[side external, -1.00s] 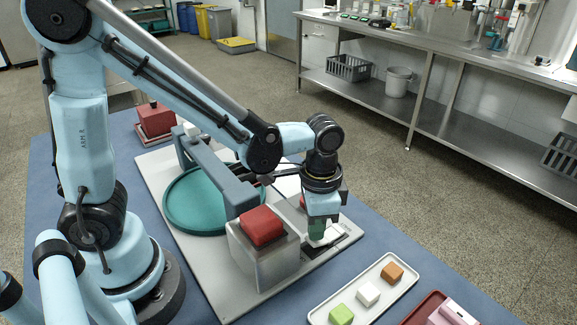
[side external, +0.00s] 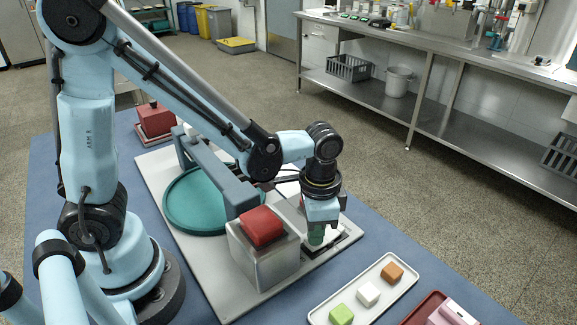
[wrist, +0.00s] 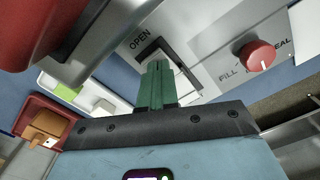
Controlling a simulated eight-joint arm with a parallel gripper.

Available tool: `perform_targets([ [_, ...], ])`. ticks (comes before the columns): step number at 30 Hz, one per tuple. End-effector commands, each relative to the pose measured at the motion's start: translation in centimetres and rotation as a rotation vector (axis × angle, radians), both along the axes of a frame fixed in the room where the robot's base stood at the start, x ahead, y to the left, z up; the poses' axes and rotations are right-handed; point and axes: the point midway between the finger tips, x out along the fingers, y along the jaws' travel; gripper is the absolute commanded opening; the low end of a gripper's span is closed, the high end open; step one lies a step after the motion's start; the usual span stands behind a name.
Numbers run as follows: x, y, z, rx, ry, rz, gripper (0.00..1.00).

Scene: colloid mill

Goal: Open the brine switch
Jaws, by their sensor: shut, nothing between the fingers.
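A white switch in a dark frame (wrist: 187,68), with the word OPEN beside its upper end, lies on the light panel in the wrist view. In the side view its white part (side external: 333,238) shows beside and behind my fingers. My gripper (side external: 316,237) is shut and empty, pointing down at this switch. In the wrist view the green fingers (wrist: 157,68) overlap the frame near the OPEN end and hide part of the switch. I cannot tell whether the fingertips touch it.
A red knob (wrist: 258,57) sits between FILL and SEAL labels. A red block on a metal box (side external: 264,262) stands close left of my gripper. A teal round tray (side external: 180,214) lies under a grey beam. A white tray (side external: 322,311) with coloured cubes is in front.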

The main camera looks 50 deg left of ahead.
Motion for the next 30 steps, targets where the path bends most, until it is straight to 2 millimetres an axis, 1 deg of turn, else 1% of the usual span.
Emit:
perform_targets([
  [4,0.0,0.0,-0.2,0.000,0.000,0.000,0.00],
  [8,0.0,0.0,0.0,0.000,0.000,0.000,0.00],
  [30,0.0,0.0,5.2,0.000,0.000,0.000,0.00],
])
